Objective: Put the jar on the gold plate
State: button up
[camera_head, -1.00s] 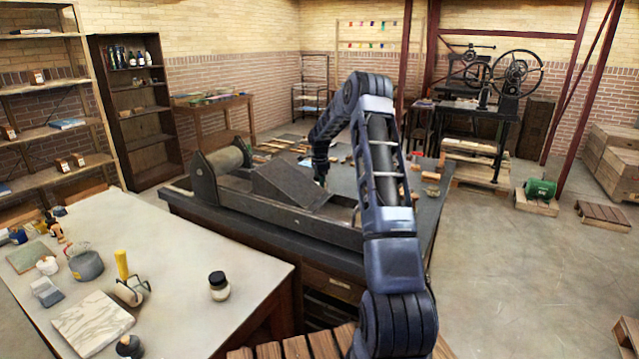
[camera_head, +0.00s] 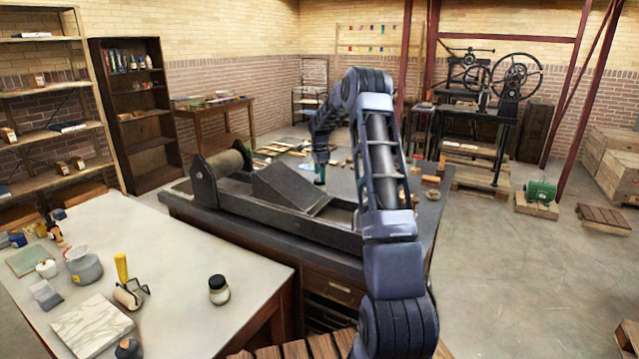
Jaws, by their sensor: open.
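A small glass jar (camera_head: 219,291) with a black lid and pale contents stands upright on the light-topped table at the lower left. My gripper (camera_head: 320,181) is at the end of my arm, far from this jar, low over the dark table behind the press bed. It is small and partly hidden there, but its jaws are open. I see nothing held in it. I cannot make out a gold plate with certainty; small brownish and golden pieces lie on the dark table, partly hidden by my arm.
The light table (camera_head: 190,250) also holds a marble slab (camera_head: 92,325), a yellow-handled roller (camera_head: 128,290), a grey pot (camera_head: 85,267) and a dark-topped item (camera_head: 128,348). A long press bed (camera_head: 290,215) fills the dark table's near side. Open floor lies to the right.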

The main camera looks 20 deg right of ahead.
notch_tip(320, 180, up, 5)
jog(key=shift+r, duration=0.2)
jog(key=s+a+r+n+t, duration=0.1)
jog(key=s+a+r+n, duration=0.15)
jog(key=s+r, duration=0.5)
jog(key=s+a+r+n+t, duration=0.1)
jog(key=s+r+n, duration=0.35)
jog(key=s, duration=0.65)
jog(key=s+a+r+n, duration=0.2)
jog(key=s+r, duration=0.5)
jog(key=s, duration=0.3)
jog(key=s+f+n+t, duration=0.1)
jog(key=s+n, duration=0.2)
jog(key=s, duration=0.7)
jog(key=s+a+f+n, duration=0.1)
jog(key=s+f+n, duration=0.1)
jog(key=s, duration=0.8)
jog(key=s+f+n+t, duration=0.1)
jog(key=s+n, duration=0.3)
jog(key=s, duration=0.6)
jog(key=shift+a+f+t, duration=0.3)
jog(key=shift+a+f, duration=0.05)
jog(key=shift+f, duration=0.25)
